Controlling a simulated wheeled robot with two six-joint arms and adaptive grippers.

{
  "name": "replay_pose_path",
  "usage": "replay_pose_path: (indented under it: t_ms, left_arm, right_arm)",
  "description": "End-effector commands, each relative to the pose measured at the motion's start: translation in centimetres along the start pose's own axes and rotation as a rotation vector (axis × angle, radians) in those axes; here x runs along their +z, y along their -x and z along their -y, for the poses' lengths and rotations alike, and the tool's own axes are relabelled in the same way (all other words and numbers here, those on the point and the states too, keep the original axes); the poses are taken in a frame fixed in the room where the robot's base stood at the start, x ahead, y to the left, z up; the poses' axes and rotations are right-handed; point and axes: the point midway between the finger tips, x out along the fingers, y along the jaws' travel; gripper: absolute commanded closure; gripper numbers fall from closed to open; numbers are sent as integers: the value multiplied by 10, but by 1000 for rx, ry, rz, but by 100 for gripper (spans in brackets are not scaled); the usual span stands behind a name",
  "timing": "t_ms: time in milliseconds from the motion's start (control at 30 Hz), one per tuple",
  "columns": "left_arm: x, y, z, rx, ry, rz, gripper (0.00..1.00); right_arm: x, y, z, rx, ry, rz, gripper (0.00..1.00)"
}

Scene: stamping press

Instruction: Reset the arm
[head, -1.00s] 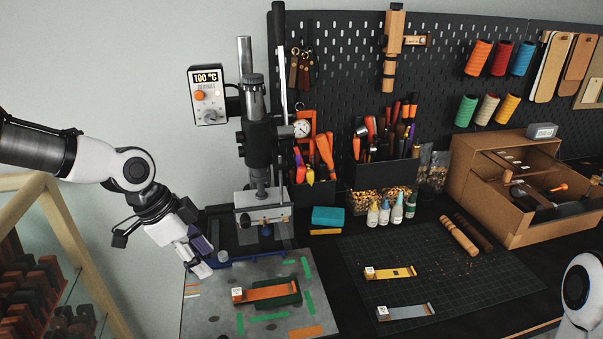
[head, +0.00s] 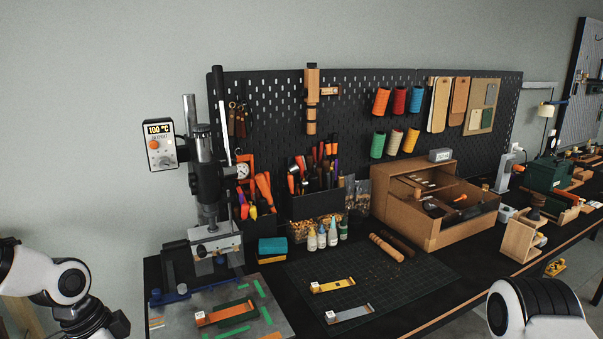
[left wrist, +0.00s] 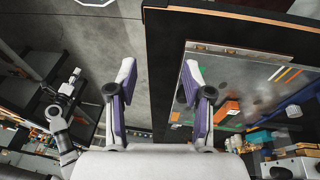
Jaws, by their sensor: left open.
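My left gripper (left wrist: 158,75) shows in the left wrist view with its two purple-and-white fingers spread apart and nothing between them. It hangs over the dark table edge (left wrist: 156,60), with grey floor on one side and the metal plate (left wrist: 232,70) on the other. In the head view my left arm (head: 62,282) enters at the lower left, and its gripper is below the frame. My right arm (head: 535,308) shows at the lower right, its gripper out of view. The stamping press (head: 207,190) stands at the back left of the table.
A yellow strip (head: 333,286) and a grey strip (head: 350,314) lie on the cutting mat (head: 405,280). A wooden box (head: 430,230) and small bottles (head: 322,238) stand behind.

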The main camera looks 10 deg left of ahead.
Motion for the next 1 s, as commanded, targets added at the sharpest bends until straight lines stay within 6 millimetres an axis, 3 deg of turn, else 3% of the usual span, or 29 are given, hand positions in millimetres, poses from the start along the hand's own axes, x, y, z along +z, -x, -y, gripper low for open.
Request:
replay_pose_path:
  t_ms: [167,367,600,733,800,867,1000]
  left_arm:
    - [27,-52,-26,128,12,151,49]
    - [56,-120,-72,272,60,303,49]
    - [97,-218,-161,334,288,461,49]
    - [115,-259,-202,248,481,499,49]
    - [119,-272,-210,166,588,486,49]
    - [117,-280,-206,78,679,447,49]
    - [104,-284,-173,-129,893,294,49]
  right_arm:
    - [0,0,0,0,0,0,60]
    - [0,0,0,0,0,1,60]
    - [0,0,0,0,0,1,60]
    - [0,0,0,0,0,1,60]
    - [0,0,0,0,0,1,60]
    - [0,0,0,0,0,1,60]
    - [0,0,0,0,0,1,60]
